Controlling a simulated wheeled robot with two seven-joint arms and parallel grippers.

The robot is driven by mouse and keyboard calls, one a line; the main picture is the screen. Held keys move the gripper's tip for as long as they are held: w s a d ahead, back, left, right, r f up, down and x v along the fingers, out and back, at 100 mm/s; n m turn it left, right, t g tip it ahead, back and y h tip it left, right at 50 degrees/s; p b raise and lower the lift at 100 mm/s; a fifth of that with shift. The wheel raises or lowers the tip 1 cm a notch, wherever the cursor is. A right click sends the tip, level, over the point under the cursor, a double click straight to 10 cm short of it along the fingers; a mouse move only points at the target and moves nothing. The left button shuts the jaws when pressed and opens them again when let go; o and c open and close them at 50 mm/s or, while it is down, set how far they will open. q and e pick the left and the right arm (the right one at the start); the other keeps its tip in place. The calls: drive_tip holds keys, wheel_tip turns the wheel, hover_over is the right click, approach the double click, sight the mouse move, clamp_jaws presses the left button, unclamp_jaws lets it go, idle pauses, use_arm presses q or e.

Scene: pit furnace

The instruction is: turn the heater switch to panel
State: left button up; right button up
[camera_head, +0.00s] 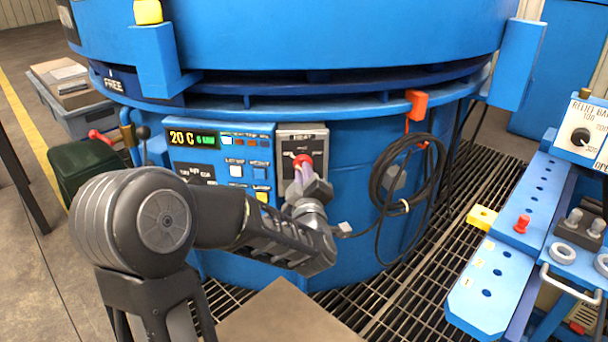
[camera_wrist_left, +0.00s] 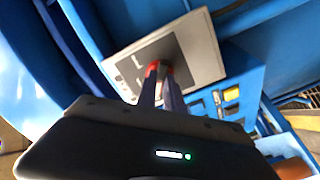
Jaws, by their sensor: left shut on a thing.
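The heater switch is a red knob (camera_head: 303,160) on a grey plate (camera_head: 289,136) marked HEAT, on the front of the blue furnace (camera_head: 340,160). My left gripper (camera_head: 304,172) is at the plate, shut on the red knob. In the left wrist view its two fingers (camera_wrist_left: 161,80) reach to the grey plate (camera_wrist_left: 192,45), with red of the knob (camera_wrist_left: 152,67) showing at the fingertips. The fingers cover most of the knob, so its setting cannot be read. My right gripper is not in view.
A control panel (camera_head: 205,142) with a lit display sits left of the switch plate. A coiled black cable (camera_head: 378,190) hangs at right. A blue bench (camera_head: 500,275) with pegs and rings stands far right. Grating (camera_head: 400,300) covers the floor in front.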

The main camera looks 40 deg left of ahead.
use_arm(q)
clamp_jaws()
drive_tip(key=shift+m, duration=0.3)
drive_tip(key=m+p, duration=0.4)
drive_tip(key=m, duration=0.5)
idle(0.4)
idle(0.4)
drive_tip(key=o, duration=0.6)
unclamp_jaws()
drive_tip(key=shift+s+d, duration=0.1)
